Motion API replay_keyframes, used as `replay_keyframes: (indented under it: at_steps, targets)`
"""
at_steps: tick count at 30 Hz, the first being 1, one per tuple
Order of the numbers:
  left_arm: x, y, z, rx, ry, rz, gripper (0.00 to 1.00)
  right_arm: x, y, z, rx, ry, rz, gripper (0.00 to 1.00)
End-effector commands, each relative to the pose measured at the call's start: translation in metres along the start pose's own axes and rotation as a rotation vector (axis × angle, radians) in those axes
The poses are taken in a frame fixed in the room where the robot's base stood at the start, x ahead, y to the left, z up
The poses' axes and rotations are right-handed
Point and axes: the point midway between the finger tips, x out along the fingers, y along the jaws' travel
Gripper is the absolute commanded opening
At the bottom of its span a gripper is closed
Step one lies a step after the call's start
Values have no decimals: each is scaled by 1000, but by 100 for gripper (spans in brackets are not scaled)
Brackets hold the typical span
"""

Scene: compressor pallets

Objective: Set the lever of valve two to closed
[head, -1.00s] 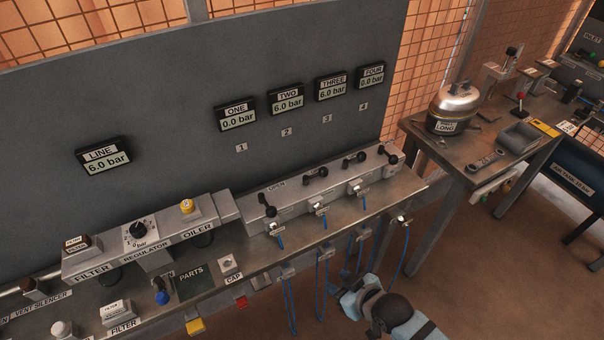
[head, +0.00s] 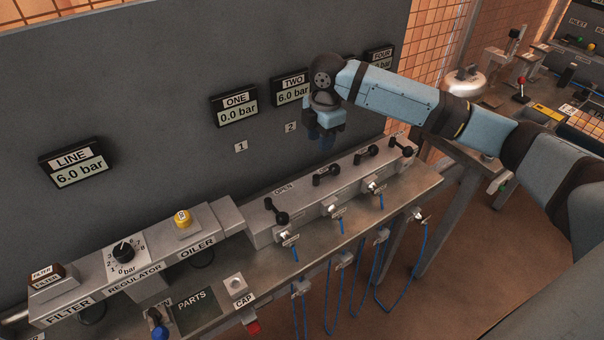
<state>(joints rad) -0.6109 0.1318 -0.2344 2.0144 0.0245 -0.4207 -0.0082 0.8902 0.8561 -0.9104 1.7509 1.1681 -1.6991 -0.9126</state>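The black lever of valve two (head: 326,175) is second from the left on the long grey valve block (head: 258,232). It lies roughly along the block, and gauge TWO (head: 291,90) reads 6.0 bar. My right gripper (head: 327,143) hangs above and behind this lever, in front of the grey panel, apart from the lever. Its fingers are small, dark and partly hidden, so their opening does not show. My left gripper is out of view.
Lever one (head: 277,212) and lever four (head: 402,147) slant across the block; lever three (head: 367,153) lies along it. Gauge ONE (head: 236,109) reads 0.0 bar. My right arm covers gauge THREE and part of gauge FOUR (head: 381,56). Blue hoses hang along the bench front.

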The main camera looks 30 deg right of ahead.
Motion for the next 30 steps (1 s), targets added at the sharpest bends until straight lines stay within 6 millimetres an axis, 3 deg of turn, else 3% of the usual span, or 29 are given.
replay_keyframes:
  at_steps: [4,8,21,30]
  targets:
    - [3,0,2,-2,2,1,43,-15,0,16,-20,-28,-33,36]
    - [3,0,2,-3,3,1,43,-9,-1,18,-24,-31,-41,36]
    - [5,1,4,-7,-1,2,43,79,-5,19,-23,-29,-40,36]
    - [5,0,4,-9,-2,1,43,116,-6,20,-24,-30,-37,36]
